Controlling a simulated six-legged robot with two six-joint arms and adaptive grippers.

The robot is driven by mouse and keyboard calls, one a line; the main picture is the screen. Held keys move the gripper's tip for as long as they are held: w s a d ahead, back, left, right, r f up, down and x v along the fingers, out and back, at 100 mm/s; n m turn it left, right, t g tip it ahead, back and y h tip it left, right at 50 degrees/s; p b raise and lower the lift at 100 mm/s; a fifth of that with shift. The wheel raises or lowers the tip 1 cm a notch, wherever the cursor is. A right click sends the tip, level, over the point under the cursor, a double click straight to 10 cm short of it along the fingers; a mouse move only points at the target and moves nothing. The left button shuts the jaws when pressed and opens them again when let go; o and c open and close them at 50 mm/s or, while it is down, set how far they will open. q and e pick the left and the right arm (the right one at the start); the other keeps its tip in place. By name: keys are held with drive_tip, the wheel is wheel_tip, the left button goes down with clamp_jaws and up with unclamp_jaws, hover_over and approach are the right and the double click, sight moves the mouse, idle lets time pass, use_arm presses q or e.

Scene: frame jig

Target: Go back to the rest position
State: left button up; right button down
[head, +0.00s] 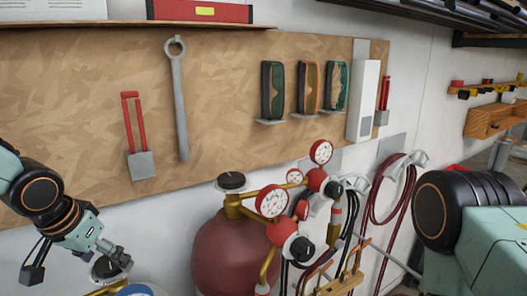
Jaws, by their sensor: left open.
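My left gripper (118,260) is at the lower left, pointing down and to the right. Its fingers are open, and I see nothing between them. In the picture they overlap a dark valve knob (104,270) at the bottom edge; I cannot tell whether they touch it. My right arm shows only as a large dark joint and a pale green link at the right edge. Its gripper is out of view.
A red gas cylinder (222,252) with gauges (272,201) stands at bottom centre. Hoses (392,190) hang to its right. The wall board (225,95) holds a wrench (179,100), a red-handled tool (139,160) and several goggles (309,88). A wooden shelf box (490,121) is at far right.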

use_arm(q)
drive_tip(key=shift+r+m+h+p, duration=0.15)
drive_tip(key=shift+m+h+p, duration=0.15)
drive_tip(key=shift+m+p, duration=0.55)
drive_tip(key=shift+a+p, duration=0.1)
drive_tip(key=shift+p, duration=0.35)
drive_tip(key=shift+m, duration=0.25)
